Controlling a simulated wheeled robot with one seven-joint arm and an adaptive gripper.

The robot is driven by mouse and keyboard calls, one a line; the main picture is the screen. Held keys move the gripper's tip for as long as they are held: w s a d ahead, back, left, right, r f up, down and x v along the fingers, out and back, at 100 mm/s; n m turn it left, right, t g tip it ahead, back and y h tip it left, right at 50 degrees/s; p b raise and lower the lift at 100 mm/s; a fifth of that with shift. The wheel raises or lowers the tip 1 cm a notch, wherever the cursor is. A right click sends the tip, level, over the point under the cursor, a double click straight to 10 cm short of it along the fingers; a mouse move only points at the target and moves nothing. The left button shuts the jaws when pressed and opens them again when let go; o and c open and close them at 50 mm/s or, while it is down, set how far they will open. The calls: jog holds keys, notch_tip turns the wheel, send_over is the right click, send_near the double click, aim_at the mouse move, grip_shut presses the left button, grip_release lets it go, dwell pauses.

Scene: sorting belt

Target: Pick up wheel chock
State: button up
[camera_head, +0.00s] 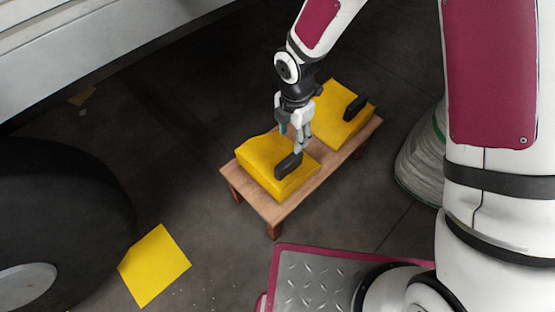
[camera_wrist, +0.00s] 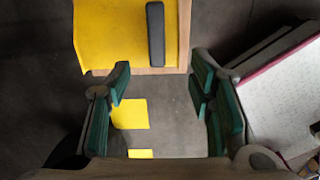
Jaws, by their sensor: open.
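Two yellow wheel chocks with black handles sit on a low wooden table. The near chock (camera_head: 258,158) is at the table's left end, with its handle (camera_head: 288,166) on top. The far chock (camera_head: 333,122) is at the right end. My gripper (camera_head: 299,148) points down just above the near chock's handle; whether it touches the handle is unclear. In the wrist view my gripper (camera_wrist: 160,85) has its fingers spread with nothing between them. One yellow chock (camera_wrist: 108,35) and its black handle (camera_wrist: 155,35) show at the top, beyond the fingertips.
The wooden table (camera_head: 275,209) stands on a dark floor. A large black tyre (camera_head: 70,215) is at left, under a pale vehicle body (camera_head: 90,50). A flat yellow square (camera_head: 153,265) lies beside the tyre. The floor between tyre and table is clear.

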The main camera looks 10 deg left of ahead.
aim_at(290, 159)
jog(key=f+b, duration=0.1)
jog(key=f, duration=0.2)
jog(key=f+b, duration=0.1)
jog(key=f, duration=0.5)
jog(key=shift+s+a+f+b, duration=0.1)
jog(key=shift+a+f+b, duration=0.15)
jog(key=shift+f+b, duration=0.15)
jog(key=shift+w+d+f+b, duration=0.15)
jog(key=shift+f+b, duration=0.25)
jog(key=shift+f, duration=0.45)
jog(key=shift+w+a+f+b, duration=0.15)
jog(key=shift+f+b, duration=0.25)
jog(key=shift+f, duration=0.5)
jog(key=shift+w+d+f+b, duration=0.2)
jog(key=shift+f+b, duration=0.2)
jog(key=shift+f, duration=0.45)
jog(key=shift+f, duration=0.25)
jog(key=shift+c, duration=0.5)
grip_shut()
